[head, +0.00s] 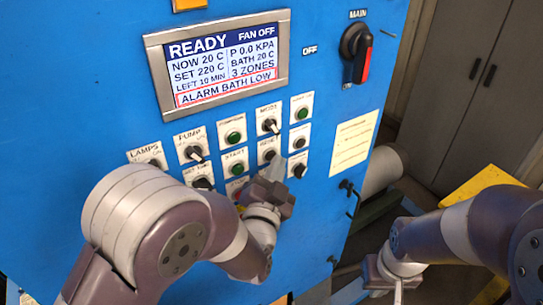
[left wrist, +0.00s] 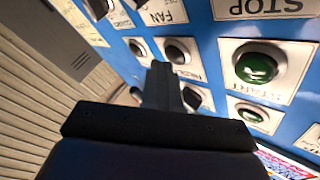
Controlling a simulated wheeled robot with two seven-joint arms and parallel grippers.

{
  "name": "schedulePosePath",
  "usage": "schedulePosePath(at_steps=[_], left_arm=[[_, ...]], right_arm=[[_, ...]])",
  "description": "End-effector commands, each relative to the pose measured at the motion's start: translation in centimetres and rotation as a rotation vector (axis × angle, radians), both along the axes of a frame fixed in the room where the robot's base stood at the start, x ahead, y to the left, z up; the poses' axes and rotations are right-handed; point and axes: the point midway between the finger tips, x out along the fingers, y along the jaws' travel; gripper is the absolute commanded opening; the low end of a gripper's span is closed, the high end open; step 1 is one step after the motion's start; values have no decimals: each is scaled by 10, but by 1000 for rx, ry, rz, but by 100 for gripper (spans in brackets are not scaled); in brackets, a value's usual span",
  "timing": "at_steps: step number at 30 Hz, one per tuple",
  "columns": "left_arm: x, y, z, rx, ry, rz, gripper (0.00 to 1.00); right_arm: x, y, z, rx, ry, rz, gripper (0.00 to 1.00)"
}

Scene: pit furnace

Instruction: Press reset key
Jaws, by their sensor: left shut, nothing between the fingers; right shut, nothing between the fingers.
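The blue furnace panel carries the reset key (head: 269,155), a dark round button on a white plate in the lower rows, right of the green START button (head: 236,169). In the left wrist view, the labels are upside down and the reset key (left wrist: 180,51) shows beside the green START button (left wrist: 257,66). My left gripper (head: 281,168) is shut and empty, its tips just below and right of the reset key in the head view. In the left wrist view, the left fingertips (left wrist: 161,70) overlap the plate's edge; contact cannot be told. My right gripper (head: 398,284) is shut and empty, lower right, away from the panel.
The display (head: 222,62) reads READY and ALARM BATH LOW. Several knobs and buttons crowd the panel, including the MODE knob (head: 269,126). The red-and-black MAIN switch (head: 357,52) is upper right. A yellow surface (head: 485,184) and grey cabinet (head: 480,70) stand right.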

Motion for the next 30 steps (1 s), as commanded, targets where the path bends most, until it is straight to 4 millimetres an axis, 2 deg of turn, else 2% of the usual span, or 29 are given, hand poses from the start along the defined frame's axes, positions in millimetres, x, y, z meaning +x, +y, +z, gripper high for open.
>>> schedulePosePath(at_steps=[30], left_arm=[[6,5,0,0,0,0,0]], right_arm=[[0,0,-4,0,0,0,0]])
